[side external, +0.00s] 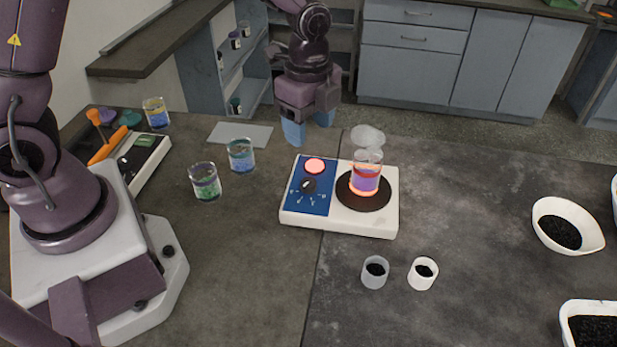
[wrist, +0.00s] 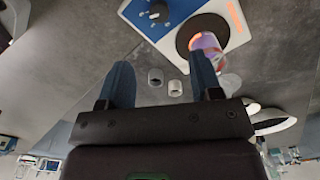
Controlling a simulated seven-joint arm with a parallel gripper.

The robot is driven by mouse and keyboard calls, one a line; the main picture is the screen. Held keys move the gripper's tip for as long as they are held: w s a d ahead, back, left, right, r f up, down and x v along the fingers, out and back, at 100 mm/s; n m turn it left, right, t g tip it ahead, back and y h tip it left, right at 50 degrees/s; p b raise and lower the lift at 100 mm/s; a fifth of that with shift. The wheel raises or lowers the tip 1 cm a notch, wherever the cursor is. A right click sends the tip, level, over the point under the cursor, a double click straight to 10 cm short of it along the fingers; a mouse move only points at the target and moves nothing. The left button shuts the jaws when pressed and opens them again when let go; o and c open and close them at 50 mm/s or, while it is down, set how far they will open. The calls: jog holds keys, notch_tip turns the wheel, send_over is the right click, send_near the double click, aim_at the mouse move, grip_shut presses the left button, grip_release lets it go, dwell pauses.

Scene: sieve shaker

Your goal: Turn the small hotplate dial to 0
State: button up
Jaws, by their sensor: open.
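The small hotplate (side external: 345,223) is a white box with a blue panel at its left and a round black plate at its right. The dark dial (side external: 309,185) sits on the blue panel below a lit red lamp (side external: 315,166); its exact setting is too small to read. The dial also shows at the top of the wrist view (wrist: 158,12). A glowing beaker (side external: 366,178) of purple and orange liquid stands on the plate with vapour above it. My gripper (side external: 309,135) is open and empty, behind and above the hotplate, with blue fingers (wrist: 165,82) apart and not touching the dial.
Two small cups of black grains (side external: 375,273) (side external: 423,274) stand in front of the hotplate. Two beakers (side external: 205,182) (side external: 241,155) stand to its left. A white bowl (side external: 567,228) is at the right. The bench between hotplate and bowl is clear.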

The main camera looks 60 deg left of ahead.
aim_at(309, 182)
notch_tip(309, 182, down, 13)
jog(key=shift+r, duration=0.1)
dwell(0.4)
jog(key=c, duration=0.9)
